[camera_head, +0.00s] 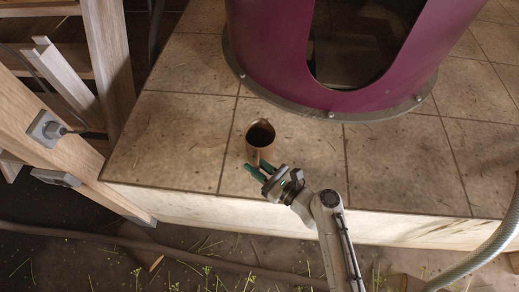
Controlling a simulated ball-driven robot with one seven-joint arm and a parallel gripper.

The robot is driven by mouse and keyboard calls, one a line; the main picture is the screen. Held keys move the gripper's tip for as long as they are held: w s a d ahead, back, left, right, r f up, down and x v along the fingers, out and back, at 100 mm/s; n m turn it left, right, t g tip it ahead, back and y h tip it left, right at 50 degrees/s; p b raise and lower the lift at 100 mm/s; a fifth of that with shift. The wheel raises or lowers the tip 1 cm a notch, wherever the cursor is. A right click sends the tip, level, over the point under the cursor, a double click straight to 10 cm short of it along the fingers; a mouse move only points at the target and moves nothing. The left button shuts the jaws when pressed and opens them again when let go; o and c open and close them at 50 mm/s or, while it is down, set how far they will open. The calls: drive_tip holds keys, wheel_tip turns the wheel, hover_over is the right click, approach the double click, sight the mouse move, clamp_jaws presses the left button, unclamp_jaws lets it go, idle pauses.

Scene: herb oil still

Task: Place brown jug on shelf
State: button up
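The brown jug (260,146) stands upright on the tiled platform, its dark open mouth facing up. Its handle seems to point toward my gripper. My gripper (257,167) has two green fingers, visibly apart, just in front of the jug at its near side. The fingertips are close to the handle; I cannot tell whether they touch it. Nothing is seen lifted. A wooden frame with plank-like boards (40,8) stands at the upper left and may be the shelf; only part of it shows.
A large purple cylindrical vessel (262,50) with a bolted base flange stands behind the jug. The tiled platform (180,130) is clear left and right of the jug. A wooden post (50,140) borders it at left. A grey hose (490,245) runs at lower right.

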clamp_jaws()
drive_tip(key=shift+r, duration=0.1)
idle(0.3)
